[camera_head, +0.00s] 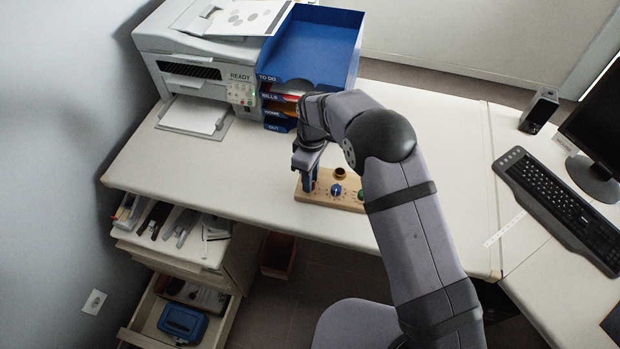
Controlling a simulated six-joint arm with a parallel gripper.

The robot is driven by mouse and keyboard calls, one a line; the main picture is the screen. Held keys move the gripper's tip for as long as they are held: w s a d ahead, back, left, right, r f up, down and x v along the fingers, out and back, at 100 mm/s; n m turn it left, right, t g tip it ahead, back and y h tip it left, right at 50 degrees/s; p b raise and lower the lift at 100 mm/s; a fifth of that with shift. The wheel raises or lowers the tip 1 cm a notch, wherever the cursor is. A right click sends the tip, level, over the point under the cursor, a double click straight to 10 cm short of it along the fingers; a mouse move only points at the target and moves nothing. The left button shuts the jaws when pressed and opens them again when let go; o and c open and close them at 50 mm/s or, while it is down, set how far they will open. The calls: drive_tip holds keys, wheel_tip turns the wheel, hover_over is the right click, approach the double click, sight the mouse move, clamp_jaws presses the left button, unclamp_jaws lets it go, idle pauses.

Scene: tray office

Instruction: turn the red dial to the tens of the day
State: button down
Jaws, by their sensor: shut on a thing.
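A wooden board (326,201) lies near the front edge of the desk. It bears a blue dial (337,190) with light marks around it, and a green dial (361,195) to the right, partly behind my arm. My gripper (310,186) points down at the left end of the board and is shut on the red dial there. The fingers hide most of that dial, so its setting cannot be read. A brass-coloured round piece (340,173) stands at the board's back edge.
A printer (195,65) and a blue stacked tray (318,45) stand at the back left. A keyboard (560,205), a monitor (600,130) and a small speaker (539,110) are on the right. The desk left of the board is clear. Open drawers (170,245) lie below.

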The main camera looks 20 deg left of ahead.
drive_tip(key=m, duration=0.4)
drive_tip(key=shift+m, duration=2.2)
drive_tip(key=c, duration=1.5)
unclamp_jaws()
wheel_tip(320, 180, up, 6)
drive_tip(key=shift+w+d+r+b, duration=0.1)
drive_tip(key=shift+d+r+b, duration=0.05)
drive_tip(key=shift+b, duration=0.7)
drive_tip(key=shift+r, duration=0.55)
